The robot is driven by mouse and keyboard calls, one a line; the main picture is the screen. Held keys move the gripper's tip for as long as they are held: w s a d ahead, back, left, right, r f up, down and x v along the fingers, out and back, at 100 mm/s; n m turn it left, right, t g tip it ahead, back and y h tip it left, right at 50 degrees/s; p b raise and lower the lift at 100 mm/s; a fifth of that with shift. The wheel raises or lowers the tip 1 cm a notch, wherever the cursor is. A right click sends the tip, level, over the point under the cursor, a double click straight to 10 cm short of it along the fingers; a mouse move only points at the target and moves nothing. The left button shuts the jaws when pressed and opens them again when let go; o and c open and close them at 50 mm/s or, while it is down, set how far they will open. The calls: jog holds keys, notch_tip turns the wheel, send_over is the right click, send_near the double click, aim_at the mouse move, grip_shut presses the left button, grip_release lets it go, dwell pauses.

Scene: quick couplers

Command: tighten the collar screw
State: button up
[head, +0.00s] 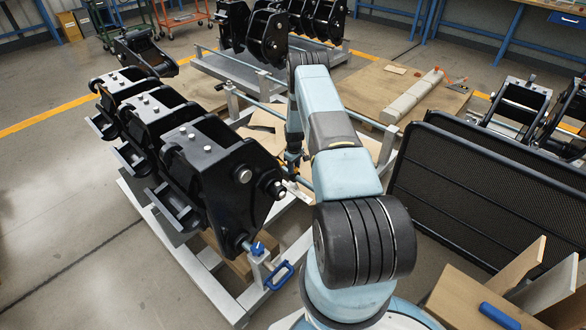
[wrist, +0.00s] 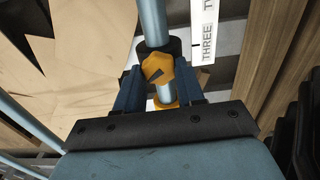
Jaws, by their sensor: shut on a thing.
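An orange lobed screw knob (wrist: 158,68) sits against a black collar (wrist: 172,46) on a steel bar (wrist: 152,20). My gripper (wrist: 158,76) has its two dark blue fingers on either side of the knob and is shut on it. A short steel shaft (wrist: 165,92) and a second orange part (wrist: 165,105) show between the fingers, partly hidden by my gripper body. In the head view, my gripper (head: 292,160) is small beside the coupler stand, mostly hidden by my arm, so the collar is not clear there.
Black quick couplers (head: 212,170) stand in a row on a pale metal frame (head: 187,262) left of my arm. A white strip (wrist: 207,40) reading "THREE" lies beside the bar. A black mesh panel (head: 480,200) stands at the right. Wooden boards (wrist: 262,60) flank the wrist view. Open floor lies at far left.

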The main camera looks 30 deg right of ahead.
jog(key=m, duration=0.6)
jog(key=shift+d, duration=0.1)
jog(key=m, duration=0.5)
jog(key=shift+a, duration=0.2)
jog(key=shift+a+m, duration=0.15)
jog(key=shift+m, duration=0.75)
jog(key=shift+w+a, duration=0.1)
jog(key=o, duration=0.8)
jog(key=shift+c, duration=0.2)
jog(key=o, duration=0.3)
jog(key=shift+d, duration=0.25)
